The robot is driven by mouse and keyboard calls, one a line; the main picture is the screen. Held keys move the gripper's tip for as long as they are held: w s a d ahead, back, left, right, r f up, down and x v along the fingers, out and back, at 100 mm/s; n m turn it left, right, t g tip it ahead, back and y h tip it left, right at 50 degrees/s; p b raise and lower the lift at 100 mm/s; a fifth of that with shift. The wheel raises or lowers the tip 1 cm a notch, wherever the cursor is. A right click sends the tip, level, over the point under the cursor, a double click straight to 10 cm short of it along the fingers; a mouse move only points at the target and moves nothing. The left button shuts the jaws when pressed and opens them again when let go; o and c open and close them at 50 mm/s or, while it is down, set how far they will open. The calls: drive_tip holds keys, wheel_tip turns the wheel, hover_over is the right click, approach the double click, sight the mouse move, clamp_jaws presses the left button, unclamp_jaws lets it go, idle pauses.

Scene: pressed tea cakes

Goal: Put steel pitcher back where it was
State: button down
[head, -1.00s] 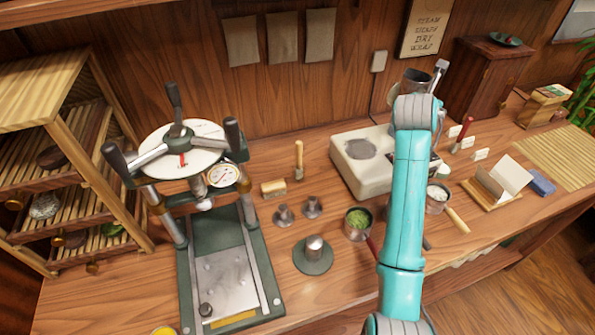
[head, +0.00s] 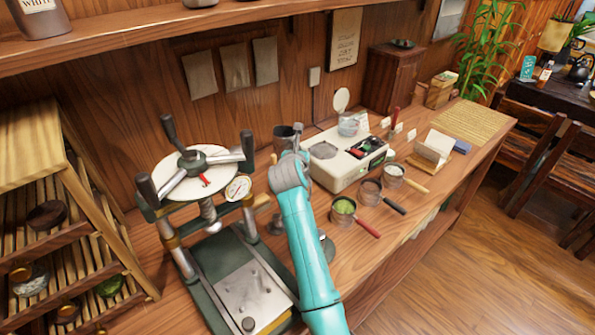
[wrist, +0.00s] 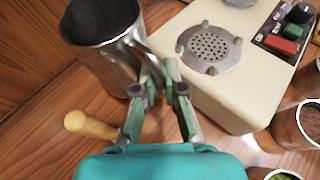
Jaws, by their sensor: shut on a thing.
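The steel pitcher (head: 284,141) is at the left side of the cream steamer box (head: 340,178), near the back wall. The wrist view shows the pitcher (wrist: 120,62) large at upper left, its dark open mouth showing. My gripper (wrist: 157,72) is shut on the pitcher's near right side, seemingly at its handle. In the head view my wrist hides its lower part. I cannot tell whether its base touches the counter.
A wooden brush handle (wrist: 90,125) lies just below the pitcher. The steamer's perforated plate (wrist: 210,48) is close on the right. The press (head: 205,215) stands to the left. Red-handled (head: 344,207) and dark-handled (head: 371,190) pans sit in front of the steamer.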

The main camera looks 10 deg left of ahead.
drive_tip(key=shift+f, duration=3.35)
drive_tip(key=shift+f, duration=0.1)
drive_tip(key=c, duration=1.3)
unclamp_jaws()
drive_tip(key=shift+o, duration=0.2)
drive_tip(key=v, duration=1.2)
